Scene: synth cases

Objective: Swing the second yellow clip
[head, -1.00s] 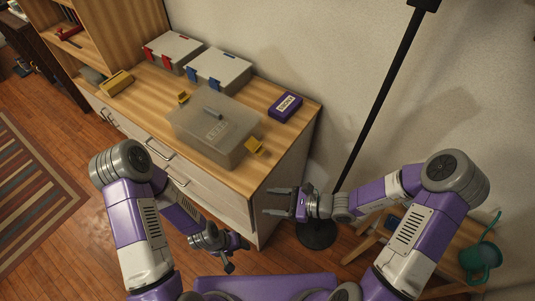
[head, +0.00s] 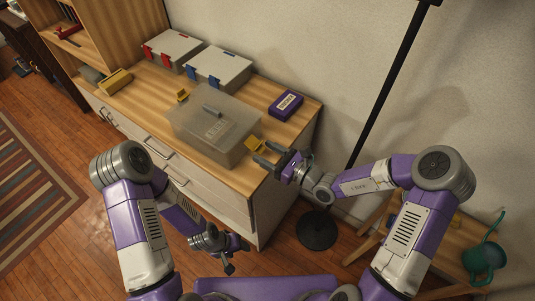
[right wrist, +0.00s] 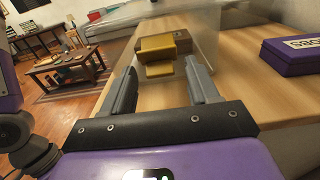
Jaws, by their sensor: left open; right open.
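A translucent grey case (head: 205,128) with a handle on its lid stands on the wooden cabinet top. One yellow clip (head: 183,96) is at its far left side. The other yellow clip (head: 253,143) sticks out on its right side, and shows in the right wrist view (right wrist: 160,56). My right gripper (head: 268,154) is open just to the right of this clip. In the right wrist view its two fingers (right wrist: 162,88) stand on either side below the clip, with nothing between them. My left gripper (head: 228,256) is open and empty, low in front of the cabinet.
Cases with red clips (head: 172,50) and blue clips (head: 218,70) stand behind. A purple labelled box (head: 286,103) lies to the right, a yellow object (head: 115,82) at the left. A black pole (head: 385,85) rises beside the cabinet near my right arm.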

